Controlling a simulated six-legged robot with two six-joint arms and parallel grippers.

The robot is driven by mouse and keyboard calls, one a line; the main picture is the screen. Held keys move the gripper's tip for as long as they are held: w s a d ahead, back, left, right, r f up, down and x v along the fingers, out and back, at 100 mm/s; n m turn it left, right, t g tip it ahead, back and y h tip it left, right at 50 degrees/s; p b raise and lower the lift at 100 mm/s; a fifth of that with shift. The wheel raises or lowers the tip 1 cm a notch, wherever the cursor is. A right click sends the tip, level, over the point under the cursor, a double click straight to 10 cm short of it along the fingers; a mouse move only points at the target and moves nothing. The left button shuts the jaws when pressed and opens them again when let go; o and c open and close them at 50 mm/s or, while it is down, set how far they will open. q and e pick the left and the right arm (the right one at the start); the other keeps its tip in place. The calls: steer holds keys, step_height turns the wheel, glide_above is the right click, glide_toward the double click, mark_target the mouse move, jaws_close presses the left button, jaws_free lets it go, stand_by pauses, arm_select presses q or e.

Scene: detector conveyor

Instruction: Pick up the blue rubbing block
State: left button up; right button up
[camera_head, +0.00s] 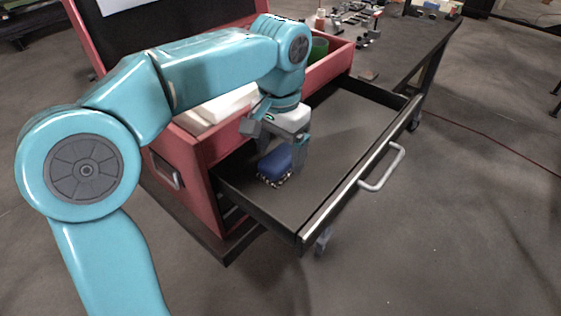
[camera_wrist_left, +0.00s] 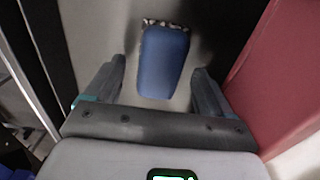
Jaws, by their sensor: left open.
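The blue rubbing block (camera_head: 275,164) lies in the open drawer, near its left end, with a speckled edge at its base. In the left wrist view the block (camera_wrist_left: 163,62) sits between and beyond the two fingers, with a gap on both sides. My left gripper (camera_head: 279,150) points down just above the block and is open; its fingers (camera_wrist_left: 155,90) also show spread in the wrist view. One finger partly hides the block in the head view. My right gripper is not in view.
The drawer (camera_head: 340,130) is pulled out, with a metal handle (camera_head: 383,168) on its front; the rest of its floor is bare. The red case wall (camera_head: 225,140) stands close beside the gripper. Small parts lie on the dark table (camera_head: 400,45) behind.

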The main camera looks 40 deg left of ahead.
mark_target(280, 155)
arm_select(q)
steer(key=shift+a+f, duration=0.15)
steer(key=shift+f, duration=0.55)
steer(key=shift+s+f, duration=0.1)
steer(key=shift+f, duration=0.1)
steer(key=shift+c, duration=0.9)
steer(key=c, duration=0.9)
steer(key=shift+c, duration=0.2)
steer(key=shift+r, duration=0.55)
step_height(280, 155, up, 19)
steer(key=p, duration=0.5)
steer(key=shift+p, duration=0.3)
